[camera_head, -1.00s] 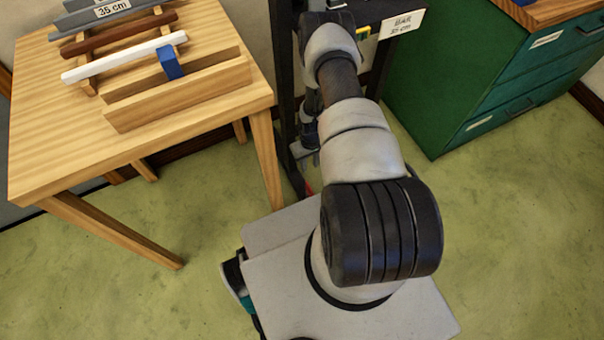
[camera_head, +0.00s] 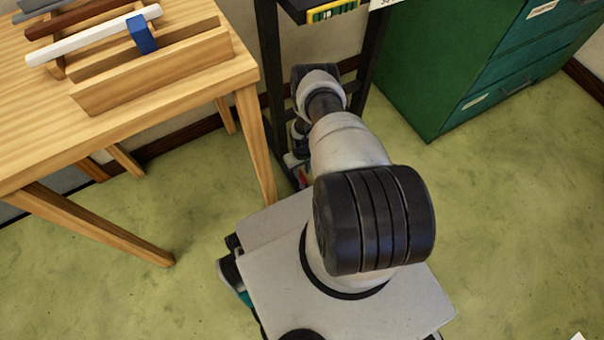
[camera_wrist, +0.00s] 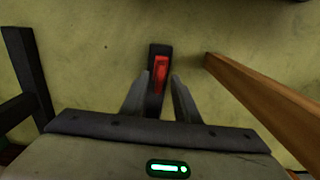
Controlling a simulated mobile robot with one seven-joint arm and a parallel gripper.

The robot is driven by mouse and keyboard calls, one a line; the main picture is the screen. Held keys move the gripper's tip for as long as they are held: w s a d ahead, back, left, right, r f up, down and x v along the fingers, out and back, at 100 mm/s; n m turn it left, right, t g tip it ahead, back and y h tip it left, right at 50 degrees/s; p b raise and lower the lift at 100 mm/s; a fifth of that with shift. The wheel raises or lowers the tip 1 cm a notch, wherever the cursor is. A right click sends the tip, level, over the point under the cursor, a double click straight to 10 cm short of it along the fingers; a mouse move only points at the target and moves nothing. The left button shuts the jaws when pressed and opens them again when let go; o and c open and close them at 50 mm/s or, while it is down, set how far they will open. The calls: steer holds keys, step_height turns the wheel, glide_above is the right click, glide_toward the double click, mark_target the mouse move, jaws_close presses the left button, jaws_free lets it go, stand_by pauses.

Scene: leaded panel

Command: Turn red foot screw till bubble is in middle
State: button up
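The red foot screw (camera_wrist: 161,74) is a narrow red piece on a dark foot near the floor in the wrist view. A small bit of red (camera_head: 303,178) shows low at the black stand in the head view. My gripper (camera_wrist: 160,76) is open, with one finger on each side of the red piece and small gaps visible. In the head view my gripper is mostly hidden by my arm. A yellow-green level (camera_head: 332,11) is on the stand's shelf at the top edge; its bubble cannot be made out.
The black stand (camera_head: 268,75) rises beyond my arm. A wooden table (camera_head: 130,130) with bars on it stands left, and its leg (camera_wrist: 262,98) is close on the right in the wrist view. A green cabinet (camera_head: 440,70) stands right.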

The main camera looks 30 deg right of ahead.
steer(key=shift+f, duration=0.55)
jaws_close()
steer(key=shift+m, duration=0.3)
